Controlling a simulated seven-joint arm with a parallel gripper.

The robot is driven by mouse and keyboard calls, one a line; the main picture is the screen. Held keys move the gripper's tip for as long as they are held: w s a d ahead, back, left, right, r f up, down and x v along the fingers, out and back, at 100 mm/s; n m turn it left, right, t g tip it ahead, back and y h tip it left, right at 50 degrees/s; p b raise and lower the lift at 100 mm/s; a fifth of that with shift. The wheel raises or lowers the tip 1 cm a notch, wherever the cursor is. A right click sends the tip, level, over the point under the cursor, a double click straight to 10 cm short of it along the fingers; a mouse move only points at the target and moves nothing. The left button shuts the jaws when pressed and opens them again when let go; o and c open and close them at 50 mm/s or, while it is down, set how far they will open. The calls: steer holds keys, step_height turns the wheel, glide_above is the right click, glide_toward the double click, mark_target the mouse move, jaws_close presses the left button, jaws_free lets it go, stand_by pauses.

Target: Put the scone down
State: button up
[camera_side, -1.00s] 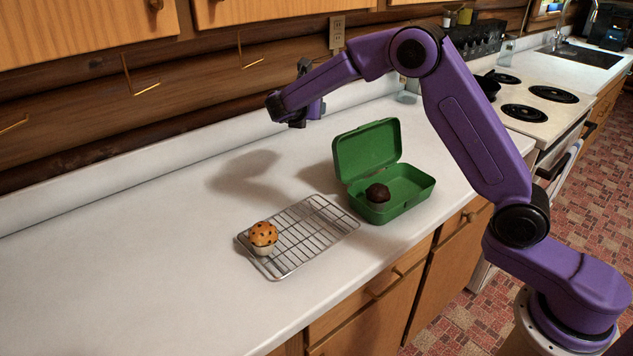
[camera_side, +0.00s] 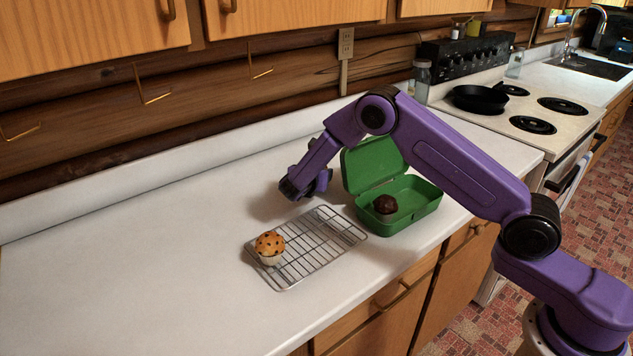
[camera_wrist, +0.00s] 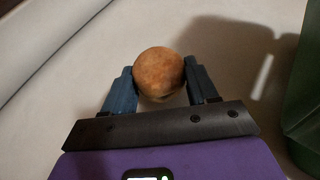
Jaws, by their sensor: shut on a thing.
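The scone (camera_wrist: 158,72), round and golden brown, sits between the two blue fingers of my gripper (camera_side: 305,188) in the wrist view. The fingers are shut on it, one on each side. In the side view my gripper is low over the white counter, behind the wire cooling rack (camera_side: 318,246) and left of the green lunchbox (camera_side: 418,207). The scone cannot be made out in the side view. Whether it touches the counter I cannot tell.
A chocolate-chip muffin (camera_side: 270,246) stands on the left end of the rack. A dark round baked item (camera_side: 385,204) lies in the open lunchbox, whose lid stands up at the back. The counter (camera_side: 130,270) left of the rack is clear.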

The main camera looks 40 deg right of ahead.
steer(key=shift+f, duration=1.3)
steer(key=shift+f, duration=0.15)
steer(key=o, duration=1)
steer(key=shift+o, duration=0.2)
steer(key=shift+s+a+r, duration=0.1)
steer(key=shift+a+r, duration=0.15)
steer(key=v, duration=1.1)
steer(key=shift+s+a+r, duration=0.15)
